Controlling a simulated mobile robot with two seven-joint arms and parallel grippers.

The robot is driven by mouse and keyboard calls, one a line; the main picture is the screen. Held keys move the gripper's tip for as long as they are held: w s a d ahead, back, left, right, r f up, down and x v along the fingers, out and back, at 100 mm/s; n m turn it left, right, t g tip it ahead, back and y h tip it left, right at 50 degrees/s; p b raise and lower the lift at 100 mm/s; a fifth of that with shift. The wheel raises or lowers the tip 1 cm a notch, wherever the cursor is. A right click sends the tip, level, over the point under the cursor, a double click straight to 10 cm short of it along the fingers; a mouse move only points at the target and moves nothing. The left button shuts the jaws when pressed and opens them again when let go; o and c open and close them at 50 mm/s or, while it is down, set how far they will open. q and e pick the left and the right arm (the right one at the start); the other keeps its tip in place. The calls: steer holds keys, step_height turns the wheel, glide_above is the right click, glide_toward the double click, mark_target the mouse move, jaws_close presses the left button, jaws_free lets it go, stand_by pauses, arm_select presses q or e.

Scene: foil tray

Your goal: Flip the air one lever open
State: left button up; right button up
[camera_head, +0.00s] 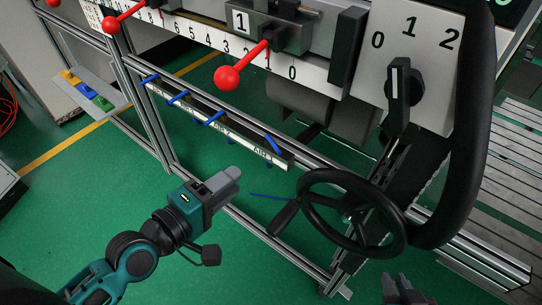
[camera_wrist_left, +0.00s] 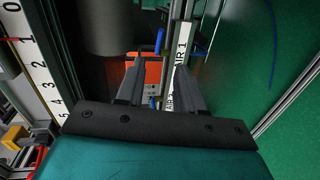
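The air one lever (camera_head: 273,143) is a thin blue handle at the right end of a labelled rail, beside the "AIR 1" label (camera_head: 262,152). In the left wrist view a blue lever (camera_wrist_left: 160,40) stands beyond the fingers, beside the "AIR 1" label (camera_wrist_left: 182,52). My left gripper (camera_head: 232,174) is below and left of that lever in the head view, apart from it. In the left wrist view its fingers (camera_wrist_left: 158,85) are spread with nothing held. My right gripper (camera_head: 402,289) is at the bottom edge, partly cut off; its opening is unclear.
Several more blue levers (camera_head: 214,117) line the rail to the left. A black handwheel (camera_head: 312,212) stands right of my left gripper. Red-knobbed levers (camera_head: 227,77) and a black rotary switch (camera_head: 403,88) are above. Green floor (camera_head: 80,200) lies open at left.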

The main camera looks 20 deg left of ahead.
mark_target(273, 145)
arm_select(q)
steer(key=x, duration=1.2)
steer(key=shift+w+d+f, duration=0.1)
steer(key=shift+w+f, duration=0.05)
steer(key=shift+w, duration=0.25)
steer(key=shift+c, duration=0.3)
jaws_close()
